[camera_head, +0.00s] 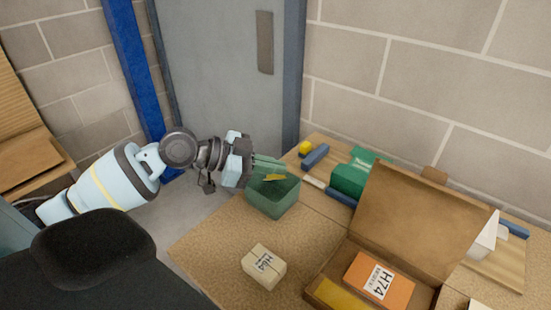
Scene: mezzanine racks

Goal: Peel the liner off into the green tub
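The green tub (272,201) is an open square container standing on the tan worktop. My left gripper (280,172) reaches in from the left, and its fingers are over the tub's opening. A small yellow strip (273,178) shows at the fingertips, within the tub's outline. I cannot tell whether the fingers hold it or it lies in the tub. The finger gap is too small to read. No other piece is clearly a liner. My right gripper is out of view.
A cream box marked H64 (264,268) stands in front of the tub. An open cardboard carton (425,220) at the right holds an orange box marked H74 (379,281). A green box (356,176) and a yellow item (305,148) sit behind. A brick wall backs the worktop.

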